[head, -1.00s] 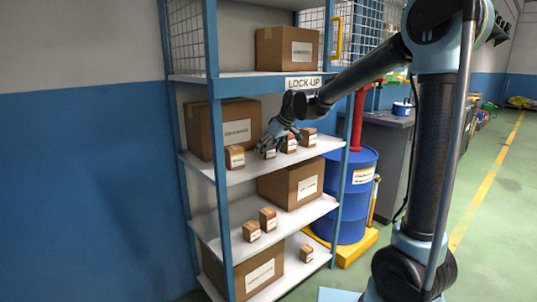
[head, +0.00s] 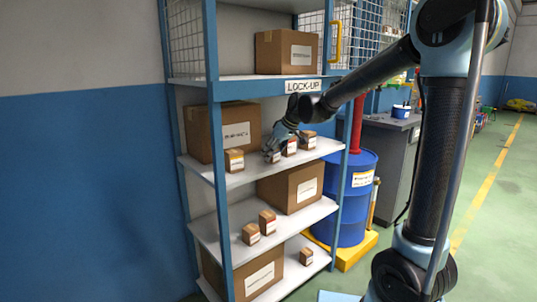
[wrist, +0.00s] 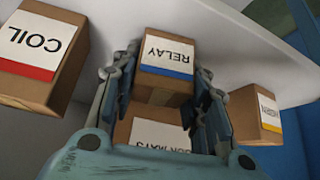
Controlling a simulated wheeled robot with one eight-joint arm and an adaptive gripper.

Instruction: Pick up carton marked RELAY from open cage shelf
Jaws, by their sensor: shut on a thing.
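The carton marked RELAY (wrist: 167,55) is a small brown box with a white label and a blue stripe. In the wrist view it sits between the two fingers of my gripper (wrist: 166,68), which is shut on it. In the head view my gripper (head: 274,150) reaches in at the front of the middle white shelf (head: 325,147) of the open cage, and mostly hides this carton. I cannot tell whether the carton touches the shelf.
A COIL carton (wrist: 40,52) with a red stripe stands on one side and a yellow-striped carton (wrist: 257,115) on the other. A larger carton (head: 230,130) stands at the left of the same shelf. Blue posts (head: 218,190) frame the shelves. A blue drum (head: 350,200) stands right of the cage.

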